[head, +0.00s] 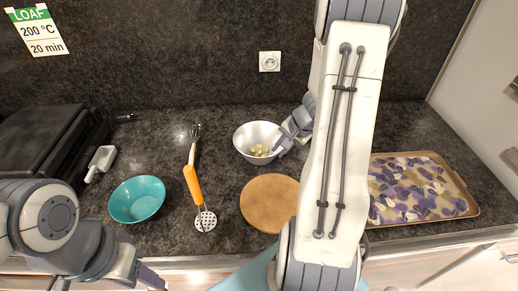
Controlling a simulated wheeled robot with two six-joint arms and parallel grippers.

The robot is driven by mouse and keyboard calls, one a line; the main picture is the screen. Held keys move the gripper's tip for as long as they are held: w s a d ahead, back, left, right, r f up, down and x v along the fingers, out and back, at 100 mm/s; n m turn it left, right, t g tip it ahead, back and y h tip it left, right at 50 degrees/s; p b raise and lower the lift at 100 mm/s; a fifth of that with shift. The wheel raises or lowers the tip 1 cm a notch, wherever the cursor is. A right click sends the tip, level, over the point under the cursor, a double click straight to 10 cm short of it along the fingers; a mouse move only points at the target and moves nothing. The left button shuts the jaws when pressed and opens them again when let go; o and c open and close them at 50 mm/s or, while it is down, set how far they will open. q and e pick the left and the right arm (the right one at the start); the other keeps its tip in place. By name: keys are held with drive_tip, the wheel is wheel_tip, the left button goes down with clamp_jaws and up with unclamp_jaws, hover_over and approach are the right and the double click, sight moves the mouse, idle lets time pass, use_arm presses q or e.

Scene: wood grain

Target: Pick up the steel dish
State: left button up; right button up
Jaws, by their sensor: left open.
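The steel dish (243,135) is a round, shiny bowl on the dark counter near the middle of the head view. It holds several small yellow-green and purple pieces. My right gripper (281,146) reaches down to the dish's right rim, and its fingers overlap that rim in the picture. The fingertips are small and partly hidden, so I cannot tell whether they are closed on the rim. My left gripper (106,282) is low at the left, in front of the counter's edge, open and away from the dish.
A teal bowl (137,199), an orange-handled masher (194,186), a whisk (194,140) and a round wooden board (268,203) lie near the dish. A white scoop-like container (101,161) and a black appliance (40,140) are left. A tray of purple and pale slices (463,186) is right.

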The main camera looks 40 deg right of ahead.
drive_tip(key=x, duration=0.4)
drive_tip(key=shift+s+d+f, duration=0.1)
drive_tip(key=shift+d, duration=0.15)
drive_tip(key=shift+w+a+f, duration=0.1)
drive_tip(key=shift+w+f, duration=0.2)
drive_tip(key=shift+f, duration=0.2)
clamp_jaws()
idle(0.7)
